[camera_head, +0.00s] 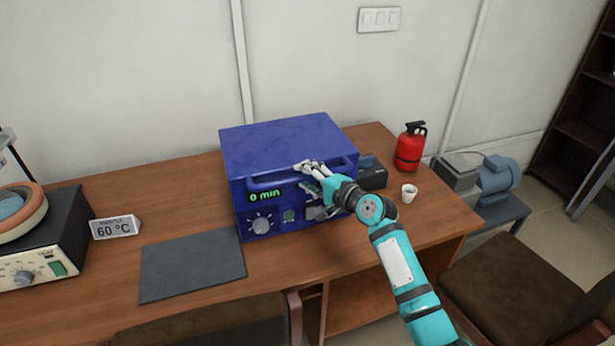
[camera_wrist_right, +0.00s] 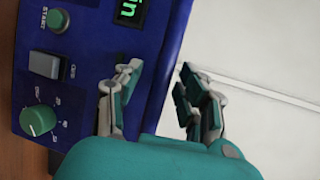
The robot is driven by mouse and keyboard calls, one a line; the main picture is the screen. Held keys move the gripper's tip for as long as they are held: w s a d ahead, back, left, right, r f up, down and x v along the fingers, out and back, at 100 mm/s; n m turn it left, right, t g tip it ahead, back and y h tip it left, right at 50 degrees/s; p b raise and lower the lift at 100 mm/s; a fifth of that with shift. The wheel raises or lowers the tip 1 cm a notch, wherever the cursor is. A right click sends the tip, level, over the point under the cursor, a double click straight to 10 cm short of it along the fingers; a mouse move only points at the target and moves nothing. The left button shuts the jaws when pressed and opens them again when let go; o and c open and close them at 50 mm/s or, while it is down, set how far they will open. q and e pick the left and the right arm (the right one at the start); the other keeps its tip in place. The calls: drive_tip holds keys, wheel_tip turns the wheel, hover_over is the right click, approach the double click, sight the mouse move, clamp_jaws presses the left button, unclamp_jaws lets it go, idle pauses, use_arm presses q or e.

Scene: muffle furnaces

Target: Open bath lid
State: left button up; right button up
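The bath is a blue box (camera_head: 285,146) on the wooden table, with its lid on top down. A blue bar handle (camera_head: 267,181) runs across the upper front, above the green "0 min" display (camera_head: 265,195). My right gripper (camera_head: 306,178) is at the handle, right of its middle, with fingers spread above and below bar height. Whether they touch the bar cannot be told. In the right wrist view the gripper (camera_wrist_right: 157,82) is open, with the box's edge and pale wall behind the gap; the handle is hidden there. My left gripper is not in view.
A dark mat (camera_head: 192,265) lies left of the bath, beside a "60 °C" sign (camera_head: 115,228) and a heating device (camera_head: 50,240). A small black box (camera_head: 371,172), white cup (camera_head: 409,193) and red extinguisher (camera_head: 409,148) stand to the right. Chairs (camera_head: 510,285) line the front.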

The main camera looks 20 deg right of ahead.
clamp_jaws()
idle(0.3)
drive_tip(key=shift+r, duration=0.1)
